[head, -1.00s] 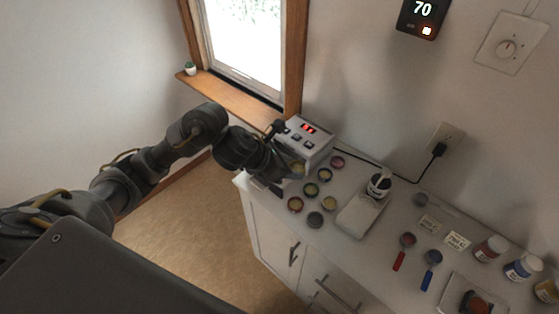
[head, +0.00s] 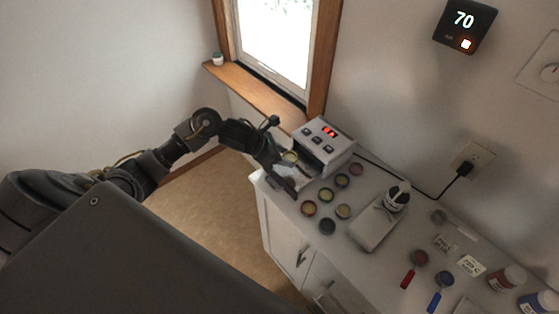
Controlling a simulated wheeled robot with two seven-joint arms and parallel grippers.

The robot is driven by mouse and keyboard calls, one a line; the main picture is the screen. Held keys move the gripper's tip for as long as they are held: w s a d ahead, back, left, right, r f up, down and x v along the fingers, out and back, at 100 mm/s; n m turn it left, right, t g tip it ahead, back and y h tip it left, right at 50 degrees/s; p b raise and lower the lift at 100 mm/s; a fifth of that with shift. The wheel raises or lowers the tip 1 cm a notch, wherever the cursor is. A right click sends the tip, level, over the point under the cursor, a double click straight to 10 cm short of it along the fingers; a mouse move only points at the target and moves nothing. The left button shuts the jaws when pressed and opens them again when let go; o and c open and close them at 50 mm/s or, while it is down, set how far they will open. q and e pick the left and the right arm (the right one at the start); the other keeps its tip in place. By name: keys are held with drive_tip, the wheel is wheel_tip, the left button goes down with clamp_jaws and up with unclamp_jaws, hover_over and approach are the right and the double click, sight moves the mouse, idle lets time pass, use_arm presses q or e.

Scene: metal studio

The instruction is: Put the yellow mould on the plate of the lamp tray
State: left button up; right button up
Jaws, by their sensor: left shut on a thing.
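The yellow mould (head: 290,157) is a small round cup in my left gripper (head: 287,162), in front of the lamp's open front. The gripper is shut on it. The lamp is a white box (head: 324,146) with a red display and dark buttons. Its pale tray (head: 306,181) shows partly below the gripper. The dark fingers hide much of the tray, so I cannot tell whether the mould touches its plate. My right gripper is not in view.
Several round moulds (head: 326,195) stand on the white cabinet top right of the tray. A cable runs from the lamp to the wall outlet (head: 473,160).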

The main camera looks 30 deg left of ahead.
sight(279, 169)
use_arm(q)
drive_tip(key=shift+w+a+f, duration=0.15)
drive_tip(key=shift+a+f, duration=0.35)
drive_tip(key=shift+f, duration=0.1)
drive_tip(key=shift+w+a+f, duration=0.15)
drive_tip(key=shift+a+f, duration=0.3)
drive_tip(key=shift+f, duration=0.15)
wheel_tip(279, 169, down, 2)
drive_tip(key=shift+p, duration=1.1)
drive_tip(key=shift+a+f, duration=0.1)
drive_tip(key=shift+f, duration=0.5)
drive_tip(key=shift+f, duration=0.1)
drive_tip(key=shift+f+b, duration=0.2)
drive_tip(key=shift+b, duration=0.1)
drive_tip(key=o, duration=0.7)
drive_tip(key=shift+r, duration=0.1)
drive_tip(key=shift+o, duration=0.2)
